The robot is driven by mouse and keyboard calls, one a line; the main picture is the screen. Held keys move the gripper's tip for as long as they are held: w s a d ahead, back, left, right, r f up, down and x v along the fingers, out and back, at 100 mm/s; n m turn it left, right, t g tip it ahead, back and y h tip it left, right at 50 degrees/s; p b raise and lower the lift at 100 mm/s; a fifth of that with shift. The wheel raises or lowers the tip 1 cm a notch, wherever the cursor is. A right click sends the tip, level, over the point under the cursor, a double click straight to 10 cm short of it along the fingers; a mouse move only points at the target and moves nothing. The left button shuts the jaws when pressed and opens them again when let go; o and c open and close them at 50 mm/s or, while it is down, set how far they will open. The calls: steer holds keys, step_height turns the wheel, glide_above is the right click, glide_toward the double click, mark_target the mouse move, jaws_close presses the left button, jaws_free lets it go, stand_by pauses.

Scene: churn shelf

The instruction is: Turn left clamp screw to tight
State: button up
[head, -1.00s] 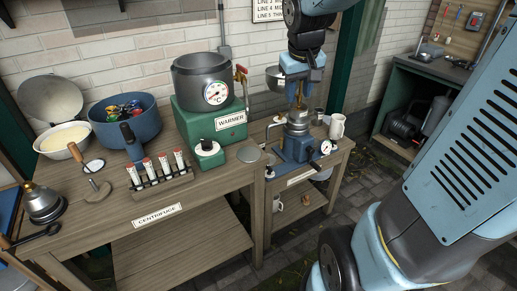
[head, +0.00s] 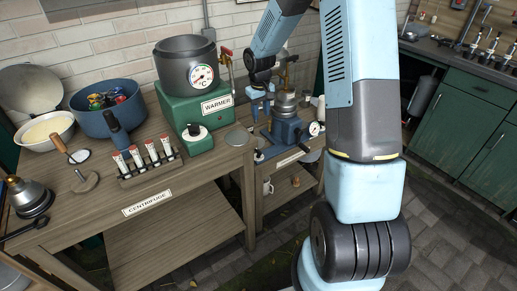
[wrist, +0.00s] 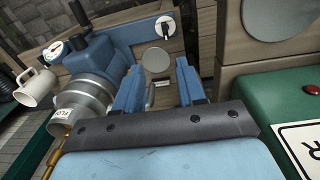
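The blue clamp-like device (head: 286,130) with a metal canister (head: 285,103) stands on the small bench right of the warmer. In the wrist view, its blue body (wrist: 98,57) and canister (wrist: 90,95) are on the left. My gripper (head: 259,108) is just left of the canister, above the bench. In the wrist view, my gripper (wrist: 157,82) has its two blue fingers apart, with nothing visibly held. A grey disc (wrist: 158,63) shows between the fingers, apparently beyond them. I cannot tell which part is the left clamp screw; my arm may hide it.
The green warmer (head: 190,104) with its pot stands close left of my gripper. A white dial with a black pointer (wrist: 166,28), a white mug (wrist: 36,86) and a gauge (wrist: 52,47) are near the device. A test-tube rack (head: 150,168) stands farther left.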

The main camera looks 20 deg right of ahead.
glide_above(258, 150)
step_height(258, 150, down, 7)
step_height(258, 150, down, 13)
steer(key=shift+f, duration=0.2)
stand_by(0.3)
jaws_close()
stand_by(0.4)
